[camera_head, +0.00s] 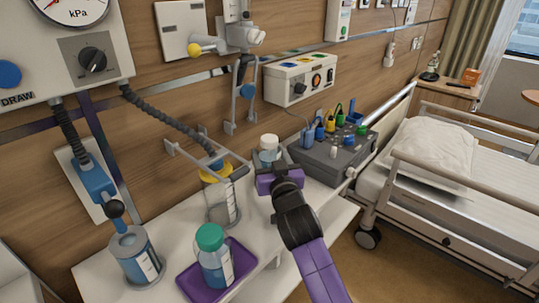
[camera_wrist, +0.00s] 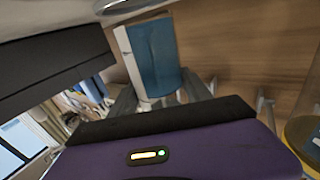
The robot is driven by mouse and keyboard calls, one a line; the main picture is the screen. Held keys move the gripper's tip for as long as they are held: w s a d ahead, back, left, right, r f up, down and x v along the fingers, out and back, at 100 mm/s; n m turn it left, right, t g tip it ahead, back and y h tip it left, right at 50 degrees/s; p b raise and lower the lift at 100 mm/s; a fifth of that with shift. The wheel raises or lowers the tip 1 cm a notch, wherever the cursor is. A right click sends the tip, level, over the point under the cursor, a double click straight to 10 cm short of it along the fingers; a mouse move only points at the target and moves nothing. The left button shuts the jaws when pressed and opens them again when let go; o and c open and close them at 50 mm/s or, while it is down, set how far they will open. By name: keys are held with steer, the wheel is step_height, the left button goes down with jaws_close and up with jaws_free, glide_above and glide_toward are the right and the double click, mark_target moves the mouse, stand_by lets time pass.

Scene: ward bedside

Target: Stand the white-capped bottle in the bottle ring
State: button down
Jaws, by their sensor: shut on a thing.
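The white-capped bottle (camera_head: 268,143) is held upright or nearly so above the back of the white counter, in front of the wall. My gripper (camera_head: 271,168) is shut on it from the near side and hides its lower part. In the wrist view the bottle's white and blue body (camera_wrist: 153,55) shows between the two grey fingers of my gripper (camera_wrist: 158,98). I cannot pick out the bottle ring with certainty. A pale curved edge crosses the top of the wrist view, and I cannot tell what it belongs to.
A yellow-lidded canister (camera_head: 221,200) stands close left of my gripper, below metal rails. A green-capped bottle (camera_head: 214,255) stands on a purple tray (camera_head: 243,262). A grey-topped blue container (camera_head: 135,258) is at left. A grey device (camera_head: 335,158) with coloured plugs is close right.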

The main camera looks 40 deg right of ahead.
steer(key=shift+c, duration=2)
jaws_free()
steer(key=shift+g, duration=0.5)
steer(key=f, duration=0.5)
steer(key=shift+s+d, duration=0.2)
steer(key=shift+d, duration=0.05)
steer(key=shift+s+a, duration=0.3)
steer(key=shift+s, duration=0.15)
steer(key=shift+t, duration=0.3)
steer(key=s+a+r, duration=0.2)
steer(key=s, duration=0.1)
steer(key=s+a+r, duration=0.1)
steer(key=shift+s+a+r, duration=0.1)
steer(key=shift+s+a, duration=0.25)
steer(key=shift+s, duration=0.05)
steer(key=shift+s+a+r, duration=0.2)
steer(key=shift+s+r, duration=0.1)
steer(key=shift+r, duration=0.3)
steer(key=shift+r, duration=0.1)
